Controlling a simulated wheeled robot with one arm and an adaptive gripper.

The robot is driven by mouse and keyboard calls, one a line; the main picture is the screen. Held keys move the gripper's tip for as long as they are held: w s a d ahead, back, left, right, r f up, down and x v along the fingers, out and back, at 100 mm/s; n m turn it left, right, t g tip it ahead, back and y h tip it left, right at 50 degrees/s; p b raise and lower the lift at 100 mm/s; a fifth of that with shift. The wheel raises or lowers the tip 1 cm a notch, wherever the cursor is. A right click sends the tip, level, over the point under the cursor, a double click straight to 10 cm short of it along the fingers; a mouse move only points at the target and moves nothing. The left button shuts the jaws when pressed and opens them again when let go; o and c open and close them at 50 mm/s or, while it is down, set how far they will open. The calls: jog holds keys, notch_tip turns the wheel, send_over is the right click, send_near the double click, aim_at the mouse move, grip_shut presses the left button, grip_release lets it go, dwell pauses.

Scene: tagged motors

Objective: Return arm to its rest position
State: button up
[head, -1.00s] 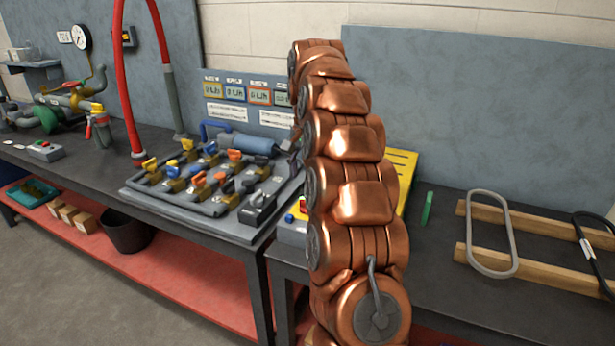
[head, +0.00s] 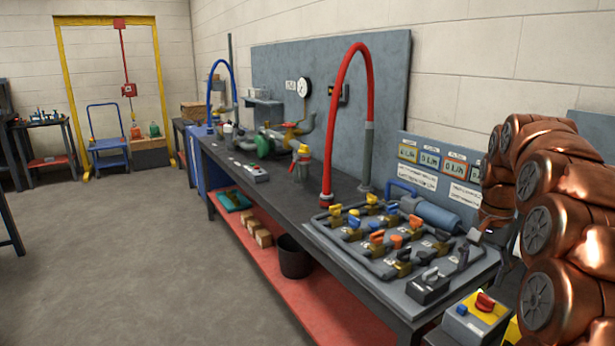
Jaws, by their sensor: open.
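My copper-coloured arm (head: 568,215) fills the right edge of the head view, its jointed links stacked and cut off by the frame. Left of the arm is a grey panel (head: 352,262) with several yellow, orange and dark valve handles on grey pipework. A blue cylinder (head: 438,217) lies at the panel's back edge, close to the arm in the picture. I cannot tell whether the arm touches anything there.
The long dark bench (head: 268,196) carries a red hose arch (head: 328,130), a gauge (head: 304,87) and a green-and-brass pump (head: 272,143). A control box with a red switch (head: 484,304) sits near front right. A black bin (head: 294,258) stands on the red lower shelf. Floor at left (head: 130,260) is clear.

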jog(key=s+a+r+n+p, duration=0.3)
jog(key=s+a+n+p, duration=0.25)
jog(key=s+a, duration=0.85)
jog(key=s+a+f+n+p, duration=0.1)
jog(key=s+a+f+n, duration=0.1)
jog(key=s, duration=0.8)
jog(key=s+a+f+n+g+p, duration=0.1)
jog(key=s+a+n+p, duration=0.1)
jog(key=s, duration=0.9)
jog(key=shift+a+f+g+p, duration=0.3)
jog(key=shift+a+f, duration=0.05)
jog(key=shift+f, duration=0.05)
jog(key=shift+s, duration=0.1)
jog(key=shift+c, duration=0.3)
